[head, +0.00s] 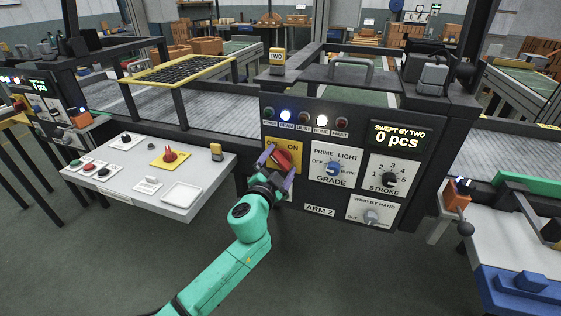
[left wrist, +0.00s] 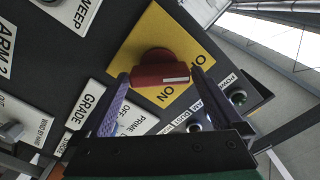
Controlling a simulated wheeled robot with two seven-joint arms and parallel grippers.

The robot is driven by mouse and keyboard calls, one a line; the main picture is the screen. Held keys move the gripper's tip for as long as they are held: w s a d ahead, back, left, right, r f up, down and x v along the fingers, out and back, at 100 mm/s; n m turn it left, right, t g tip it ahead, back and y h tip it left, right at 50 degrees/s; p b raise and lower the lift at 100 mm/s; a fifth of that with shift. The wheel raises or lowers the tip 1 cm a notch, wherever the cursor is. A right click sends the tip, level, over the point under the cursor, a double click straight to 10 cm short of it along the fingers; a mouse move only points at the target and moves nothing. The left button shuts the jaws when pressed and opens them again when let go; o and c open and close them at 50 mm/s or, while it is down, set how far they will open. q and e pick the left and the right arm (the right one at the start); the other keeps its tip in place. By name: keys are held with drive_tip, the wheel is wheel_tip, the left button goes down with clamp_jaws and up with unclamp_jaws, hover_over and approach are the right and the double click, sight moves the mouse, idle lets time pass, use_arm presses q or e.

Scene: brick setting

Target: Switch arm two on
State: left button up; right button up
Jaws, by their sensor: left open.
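The arm two panel, labelled ARM 2 (head: 319,210), faces me in the head view. Its red rotary switch (head: 284,159) sits on a yellow plate (head: 270,143) with ON printed at the upper right. My left gripper (head: 276,166) is at this switch, its purple fingers apart on either side of the red handle. In the left wrist view the red handle (left wrist: 160,73), with a white mark, lies between the open fingers, with gaps visible at both sides. Part of the plate is hidden by the gripper. My right gripper is not in view.
Lamps above the switch include a lit beam lamp (head: 286,116) and a dark green power lamp (head: 268,113). The grade knob (head: 333,168) and stroke knob (head: 389,180) are to the right. A white console (head: 195,170) with another red switch (head: 169,154) stands left.

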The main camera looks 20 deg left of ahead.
use_arm(q)
drive_tip(key=shift+w, duration=0.2)
drive_tip(key=c, duration=1.1)
drive_tip(key=shift+c, duration=0.2)
